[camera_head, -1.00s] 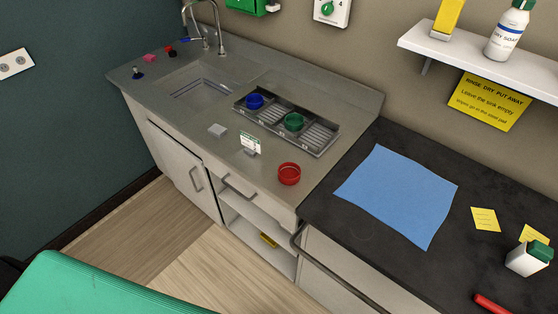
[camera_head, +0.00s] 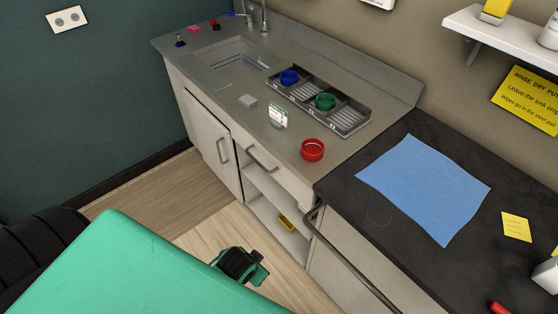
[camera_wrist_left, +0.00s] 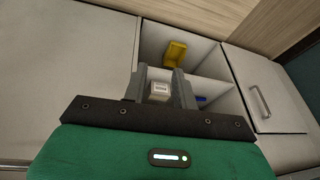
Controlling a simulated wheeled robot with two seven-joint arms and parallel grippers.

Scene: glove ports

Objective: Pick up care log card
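A small white card with a green top (camera_head: 278,116) stands near the front of the steel counter; it may be the care log card, but its print is too small to read. My left gripper (camera_head: 240,265) is low in front of the cabinets, well below and apart from this card. In the left wrist view its two grey fingers (camera_wrist_left: 160,75) are spread apart. A small white labelled item (camera_wrist_left: 160,90) shows between them; I cannot tell its distance, and nothing looks gripped. My right gripper is in neither current view.
Behind is a steel rack (camera_head: 348,127) with blue and green cups. A blue cloth (camera_head: 425,185) lies on the dark counter. An open shelf (camera_wrist_left: 205,60) holds a yellow item (camera_wrist_left: 174,52).

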